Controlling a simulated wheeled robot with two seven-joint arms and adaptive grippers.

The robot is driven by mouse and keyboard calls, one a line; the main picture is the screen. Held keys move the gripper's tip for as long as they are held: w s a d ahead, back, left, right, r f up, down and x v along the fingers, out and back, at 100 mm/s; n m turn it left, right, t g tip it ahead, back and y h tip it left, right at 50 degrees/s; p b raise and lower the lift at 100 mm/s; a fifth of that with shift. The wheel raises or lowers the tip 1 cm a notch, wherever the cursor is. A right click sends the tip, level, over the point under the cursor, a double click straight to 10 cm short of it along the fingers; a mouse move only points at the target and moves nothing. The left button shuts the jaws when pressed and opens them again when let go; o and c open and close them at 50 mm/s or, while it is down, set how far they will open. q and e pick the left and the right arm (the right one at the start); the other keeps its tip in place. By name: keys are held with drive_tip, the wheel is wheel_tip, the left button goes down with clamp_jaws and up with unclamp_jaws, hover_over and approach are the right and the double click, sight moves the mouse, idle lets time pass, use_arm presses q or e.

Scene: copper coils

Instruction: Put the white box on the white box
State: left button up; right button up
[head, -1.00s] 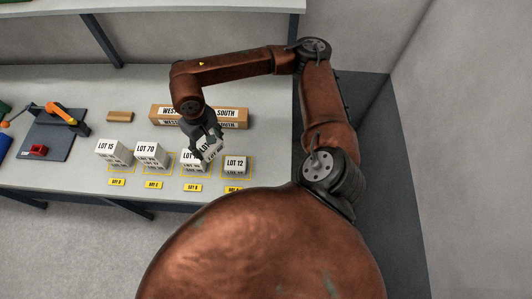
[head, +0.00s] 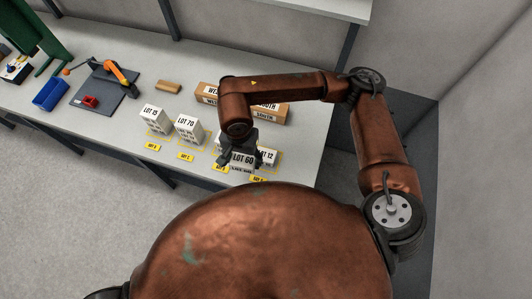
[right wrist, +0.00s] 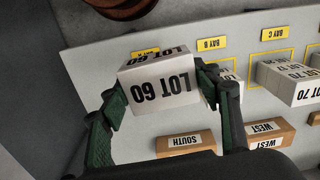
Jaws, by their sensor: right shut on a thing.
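My right gripper (head: 242,150) is shut on a white box marked LOT 60 (head: 243,160). In the right wrist view, the LOT 60 box (right wrist: 162,85) sits between the two fingers (right wrist: 163,98), its label upside down. A white LOT 12 box (head: 268,157) stands just right of the held box, partly hidden by it. Another white box (head: 217,138) on the left is mostly hidden by my gripper. White stacks topped by LOT 70 (head: 187,125) and LOT 15 (head: 154,112) stand farther left. Contact beneath the held box cannot be told. My left gripper is out of view.
Brown boxes marked WEST (right wrist: 266,130) and SOUTH (right wrist: 186,142) lie behind the white boxes. Yellow bay labels (head: 153,147) line the table's front edge. A dark mat (head: 105,90), red part (head: 90,101) and blue bin (head: 51,94) are at left.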

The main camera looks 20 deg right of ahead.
drive_tip(key=shift+s+a+r+m, duration=0.1)
drive_tip(key=shift+s+a+m, duration=0.35)
drive_tip(key=shift+a, duration=0.35)
drive_tip(key=w+d+f+p, duration=0.3)
drive_tip(key=w+d+f, duration=0.15)
drive_tip(key=d, duration=0.25)
hover_over(265, 154)
drive_tip(key=f, duration=0.2)
drive_tip(key=s+f, duration=0.1)
drive_tip(key=f, duration=0.1)
drive_tip(key=shift+a, duration=0.4)
drive_tip(key=shift+w+d+f+p, duration=0.25)
drive_tip(key=shift+f+p, duration=0.1)
drive_tip(key=shift+f, duration=0.05)
drive_tip(key=f, duration=0.1)
drive_tip(key=f+p, duration=0.1)
drive_tip(key=f, duration=0.1)
drive_tip(key=shift+w+d, duration=0.1)
drive_tip(key=shift+d, duration=0.1)
drive_tip(key=shift+f, duration=0.3)
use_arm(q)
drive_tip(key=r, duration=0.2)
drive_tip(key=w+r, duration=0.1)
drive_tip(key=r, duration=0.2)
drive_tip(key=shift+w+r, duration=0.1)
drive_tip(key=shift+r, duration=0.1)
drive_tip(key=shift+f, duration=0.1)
use_arm(e)
drive_tip(key=shift+f, duration=0.1)
